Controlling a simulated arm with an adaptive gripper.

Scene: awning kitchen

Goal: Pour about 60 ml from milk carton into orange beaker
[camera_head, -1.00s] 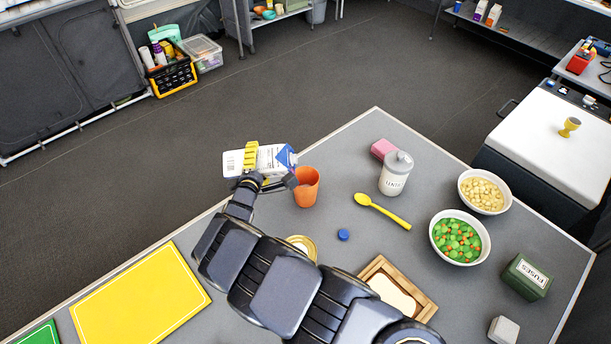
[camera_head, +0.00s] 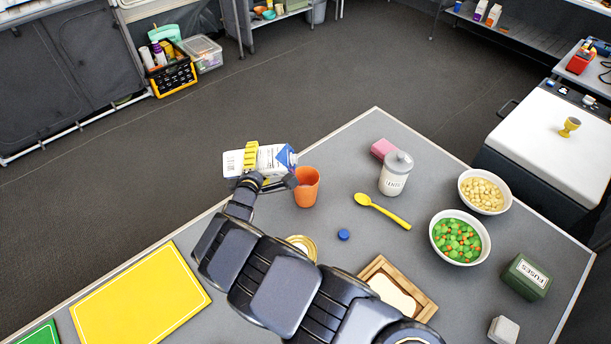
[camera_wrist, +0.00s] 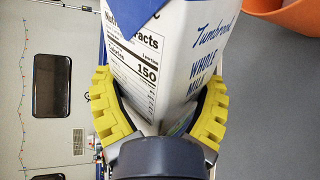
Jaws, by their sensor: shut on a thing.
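The white and blue milk carton (camera_head: 272,158) is tipped onto its side, its blue top end pointing right toward the orange beaker (camera_head: 306,189). My gripper (camera_head: 250,160) is shut on the carton, with yellow fingers on both sides of it. In the wrist view the carton (camera_wrist: 165,65) sits between the yellow fingers (camera_wrist: 160,110), and part of the orange beaker (camera_wrist: 285,15) shows at the upper right. The beaker stands upright on the table. The carton's top is above and left of the beaker's rim. No stream of milk is visible, and the beaker's contents cannot be made out.
A blue cap (camera_head: 343,234), a yellow spoon (camera_head: 383,211), a white lidded jar (camera_head: 395,175) and a pink block (camera_head: 383,149) lie right of the beaker. Two bowls (camera_head: 437,236) stand farther right. A gold lid (camera_head: 303,246) is partly hidden by my arm. A yellow board (camera_head: 140,295) lies left.

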